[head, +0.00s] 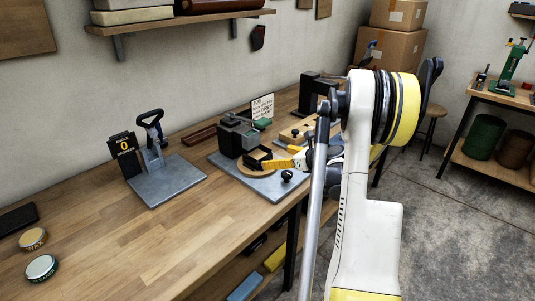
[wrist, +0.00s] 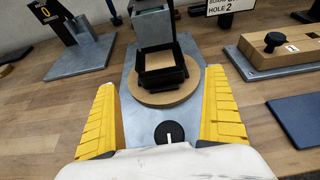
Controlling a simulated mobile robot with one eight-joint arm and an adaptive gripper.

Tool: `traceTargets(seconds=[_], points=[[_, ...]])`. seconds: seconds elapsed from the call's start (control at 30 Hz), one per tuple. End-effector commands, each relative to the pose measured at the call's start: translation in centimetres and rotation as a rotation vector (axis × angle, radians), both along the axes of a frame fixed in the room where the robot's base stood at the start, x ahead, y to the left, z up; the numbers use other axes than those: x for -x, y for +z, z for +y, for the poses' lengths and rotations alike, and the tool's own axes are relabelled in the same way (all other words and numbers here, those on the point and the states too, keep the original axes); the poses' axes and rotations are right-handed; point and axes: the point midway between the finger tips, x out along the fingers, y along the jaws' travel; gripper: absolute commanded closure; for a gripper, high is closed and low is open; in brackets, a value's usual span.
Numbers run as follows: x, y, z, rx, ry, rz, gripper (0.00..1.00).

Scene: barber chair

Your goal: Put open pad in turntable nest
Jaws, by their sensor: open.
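A round tan turntable (wrist: 187,96) sits on a grey metal plate (wrist: 133,108); it also shows in the head view (head: 250,169). A black square frame (wrist: 163,79) with raised walls and a tan middle stands on the turntable. I cannot tell whether this frame is the nest, the open pad, or both together. My gripper (wrist: 160,82) is open, its yellow fingers apart on either side of the plate. Nothing is held between them. In the head view my gripper (head: 287,163) is at the turntable's right side.
A grey press block (wrist: 153,27) stands directly behind the frame. A black knob (wrist: 169,132) is on the plate in front. A wooden block fixture (wrist: 285,57) and a dark flat pad (wrist: 297,118) lie right. A lever fixture (head: 152,150) stands left. The bench's front left is mostly clear.

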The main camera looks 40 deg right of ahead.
Motion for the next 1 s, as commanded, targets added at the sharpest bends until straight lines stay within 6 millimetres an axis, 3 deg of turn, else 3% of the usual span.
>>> traceTargets(seconds=[0.2,0.3,0.37,0.47,0.6,0.7,0.77,0.87,0.97,1.0], points=[[2.0,0.8,-0.2,-0.001,0.000,0.000,0.00],[1.9,1.3,0.0,-0.007,-0.005,-0.008,0.00],[1.2,2.7,0.5,-0.028,-0.019,-0.035,0.00],[-1.2,7.9,2.4,-0.128,-0.086,-0.140,0.00],[-4.4,19.6,6.9,-0.465,-0.261,-0.376,0.00],[-4.3,26.2,10.1,-0.808,-0.405,-0.516,0.00],[-3.4,28.5,11.9,-1.035,-0.500,-0.571,0.00],[-0.8,29.4,15.2,-1.427,-0.674,-0.602,0.00],[2.7,27.0,19.4,-1.809,-0.887,-0.553,0.00],[4.4,25.3,21.5,-1.950,-0.987,-0.510,0.00]])
